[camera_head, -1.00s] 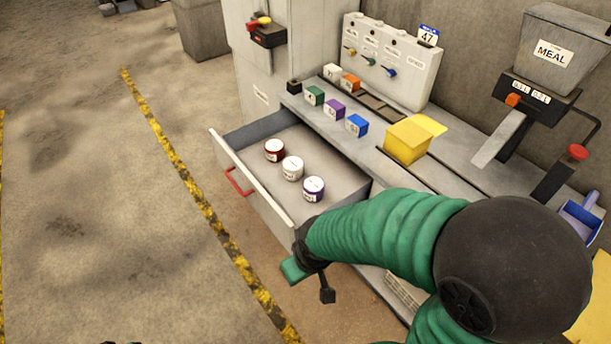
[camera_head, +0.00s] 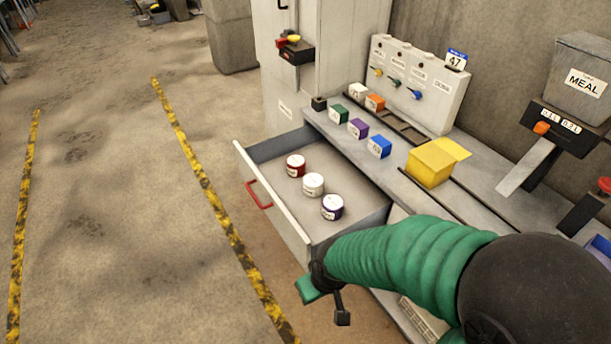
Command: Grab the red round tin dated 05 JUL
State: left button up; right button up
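The red round tin (camera_head: 296,166), with a white lid and a label too small to read, stands in the open drawer (camera_head: 326,224). It is the farthest of three tins in a row. A white tin (camera_head: 313,184) is in the middle and a purple tin (camera_head: 333,207) is nearest. My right gripper (camera_head: 325,302) is outside the drawer, beyond its near front corner and low, well apart from the tins. Its green and black fingers look spread with nothing between them. My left gripper is out of view.
The drawer front has a red handle (camera_head: 258,196). The counter above holds small coloured boxes, a yellow box (camera_head: 430,165), a panel of knobs (camera_head: 418,82) and a MEAL hopper (camera_head: 583,80). A grey cabinet (camera_head: 290,80) stands behind the drawer. Floor at left is clear.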

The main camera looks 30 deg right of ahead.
aim_at(295, 163)
jog(key=i+j+z, duration=0.4)
jog(key=i, duration=0.55)
jog(key=i+j+z, duration=0.35)
jog(key=i+j, duration=0.2)
jog(key=i, duration=0.35)
jog(key=i+j+z, duration=0.4)
jog(key=i+j, duration=0.35)
jog(key=j, duration=0.1)
